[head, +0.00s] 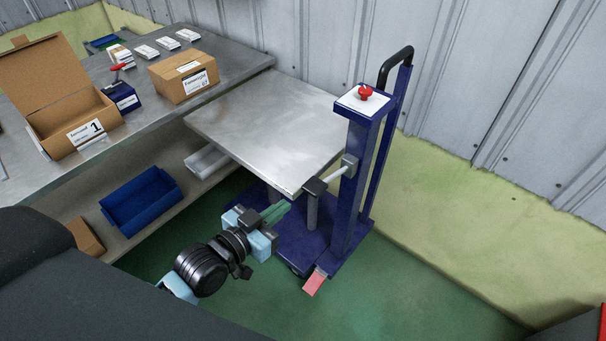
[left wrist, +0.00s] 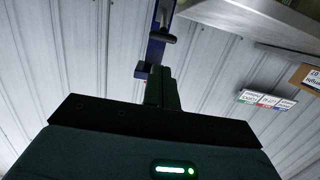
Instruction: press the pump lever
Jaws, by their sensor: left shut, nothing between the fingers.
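The blue lift table has a lever (head: 337,174), a pale rod ending in a black grip, on the front of its blue mast (head: 350,208). I take this rod as the pump lever. A red pedal (head: 315,281) sits low at the mast's foot. My left gripper (head: 285,208) is shut and empty, its greenish fingers pointing toward the lift, just left of and below the black grip in the head view. I see no clear contact. In the left wrist view, the shut fingers (left wrist: 162,88) point up toward the dark lever grip (left wrist: 161,37). My right gripper is not in view.
The lift's steel platform (head: 265,130) is empty, next to a steel workbench (head: 225,70). The bench carries an open carton (head: 75,115), a closed carton (head: 185,77) and small boxes. A blue bin (head: 140,200) sits on the lower shelf. Green floor is clear right of the lift.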

